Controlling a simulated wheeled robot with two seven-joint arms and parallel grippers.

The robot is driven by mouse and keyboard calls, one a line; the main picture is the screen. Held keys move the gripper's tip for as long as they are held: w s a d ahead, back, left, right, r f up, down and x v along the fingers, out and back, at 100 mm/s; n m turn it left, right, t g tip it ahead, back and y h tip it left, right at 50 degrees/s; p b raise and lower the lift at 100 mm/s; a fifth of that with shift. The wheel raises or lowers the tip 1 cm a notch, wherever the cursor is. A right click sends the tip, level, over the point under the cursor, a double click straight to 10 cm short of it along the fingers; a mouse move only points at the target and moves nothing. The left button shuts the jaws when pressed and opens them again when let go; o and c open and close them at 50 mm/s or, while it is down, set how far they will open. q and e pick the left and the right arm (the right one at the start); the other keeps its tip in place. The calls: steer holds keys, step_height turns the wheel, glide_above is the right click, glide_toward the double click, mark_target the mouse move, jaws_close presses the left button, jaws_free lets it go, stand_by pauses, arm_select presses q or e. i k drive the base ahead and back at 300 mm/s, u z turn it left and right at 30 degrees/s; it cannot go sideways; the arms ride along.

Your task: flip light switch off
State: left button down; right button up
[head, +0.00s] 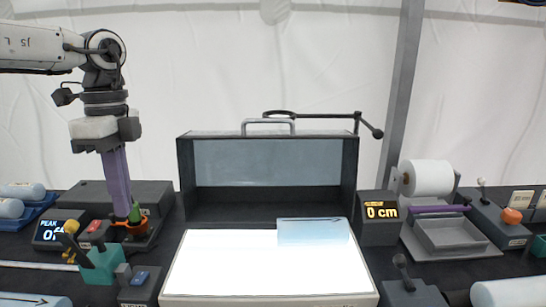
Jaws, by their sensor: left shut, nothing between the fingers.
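The light panel (265,262) lies at the front middle and glows bright white. I cannot tell for certain which control is its light switch. A dark block with an upright toggle lever (401,265) stands just right of the panel. A dark block with a blue rocker (139,278) stands just left of it. My left gripper (122,216) points straight down at the left, its purple fingers shut and empty. Its tips are close to a small orange and green piece (136,222) on a dark base; I cannot tell whether they touch. My right gripper is out of view.
A dark open-fronted cabinet (183,170) with a handle stands behind the panel. A "0 cm" display (380,211), a paper roll (428,177) and a grey tray (455,248) are at right.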

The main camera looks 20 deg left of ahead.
mark_target(139, 279)
steer(key=k, duration=1)
